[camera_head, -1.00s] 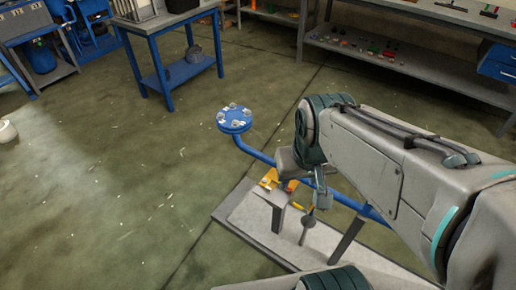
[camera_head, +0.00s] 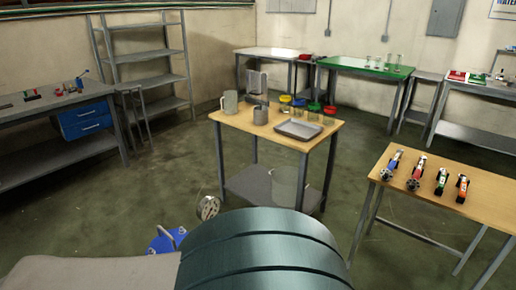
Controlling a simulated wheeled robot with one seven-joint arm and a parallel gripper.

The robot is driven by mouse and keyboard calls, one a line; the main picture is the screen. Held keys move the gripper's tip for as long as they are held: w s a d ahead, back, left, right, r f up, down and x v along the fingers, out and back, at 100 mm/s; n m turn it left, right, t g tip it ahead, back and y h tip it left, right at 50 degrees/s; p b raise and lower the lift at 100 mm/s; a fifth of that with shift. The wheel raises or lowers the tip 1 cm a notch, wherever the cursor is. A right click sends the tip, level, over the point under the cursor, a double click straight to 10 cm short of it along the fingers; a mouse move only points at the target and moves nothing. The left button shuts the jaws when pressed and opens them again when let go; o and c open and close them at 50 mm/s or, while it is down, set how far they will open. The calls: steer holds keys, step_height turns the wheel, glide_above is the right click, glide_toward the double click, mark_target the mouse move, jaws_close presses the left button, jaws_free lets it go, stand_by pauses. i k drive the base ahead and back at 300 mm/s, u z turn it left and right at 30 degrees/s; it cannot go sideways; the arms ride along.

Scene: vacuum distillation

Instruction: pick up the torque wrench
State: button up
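I cannot tell a torque wrench for certain. Several hand tools with coloured handles lie side by side on the wooden table (camera_head: 470,215) at the right: a blue tool (camera_head: 391,164), a red tool (camera_head: 415,173), a green tool (camera_head: 442,180) and an orange tool (camera_head: 462,188). They are too small in the picture to tell which kind each is. My gripper is not in view. A thick dark-teal and grey part of my arm fills the bottom middle and hides the floor behind it.
A wooden table (camera_head: 330,128) in the middle holds jugs, a tray (camera_head: 298,129) and several coloured-lid containers. A blue flange (camera_head: 165,241) and a round metal disc (camera_head: 208,207) show beside my arm. A green table (camera_head: 362,67) stands behind. Floor on the left is open.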

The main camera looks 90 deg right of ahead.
mark_target(399, 153)
steer(key=z, duration=4.5)
steer(key=i, duration=1.3)
steer(key=z, duration=0.35)
steer(key=i, duration=1.35)
steer(key=z, duration=0.05)
